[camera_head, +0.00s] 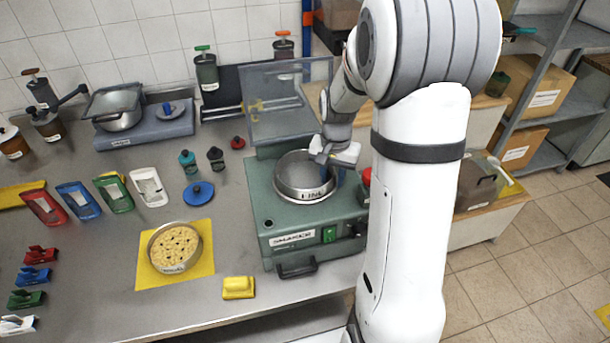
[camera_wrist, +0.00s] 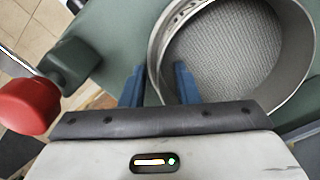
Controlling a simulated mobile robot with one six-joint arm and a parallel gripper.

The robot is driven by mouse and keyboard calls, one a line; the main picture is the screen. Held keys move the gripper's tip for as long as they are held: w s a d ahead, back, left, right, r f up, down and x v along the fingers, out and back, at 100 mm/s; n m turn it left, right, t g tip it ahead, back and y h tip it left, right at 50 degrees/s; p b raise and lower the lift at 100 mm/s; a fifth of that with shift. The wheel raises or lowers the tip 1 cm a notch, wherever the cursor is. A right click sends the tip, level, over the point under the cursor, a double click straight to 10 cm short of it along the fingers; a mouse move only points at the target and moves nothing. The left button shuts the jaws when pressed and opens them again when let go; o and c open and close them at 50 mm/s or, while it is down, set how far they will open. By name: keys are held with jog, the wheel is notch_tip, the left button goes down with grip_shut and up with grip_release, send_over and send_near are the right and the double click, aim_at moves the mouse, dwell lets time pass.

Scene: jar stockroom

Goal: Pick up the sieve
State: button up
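A round metal sieve (camera_head: 303,181) with a label on its front sits on top of the green shaker (camera_head: 310,222). In the wrist view the sieve (camera_wrist: 235,55) shows its grey mesh bottom, with nothing on it that I can see. My gripper (camera_head: 332,172) is at the sieve's right rim. In the wrist view its two blue fingers (camera_wrist: 158,72) are apart, one outside the sieve wall and one inside it, with the wall between them. I see a gap beside the wall, so the gripper looks open. How deep the fingertips reach is unclear.
A clear raised lid (camera_head: 285,105) stands behind the sieve. A red knob (camera_wrist: 28,103) is close to my gripper. Another round pan (camera_head: 172,250) with beige contents lies on a yellow mat (camera_head: 205,275) at left. A yellow block (camera_head: 238,288) lies before the shaker.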

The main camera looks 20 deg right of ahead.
grip_shut()
dwell(0.7)
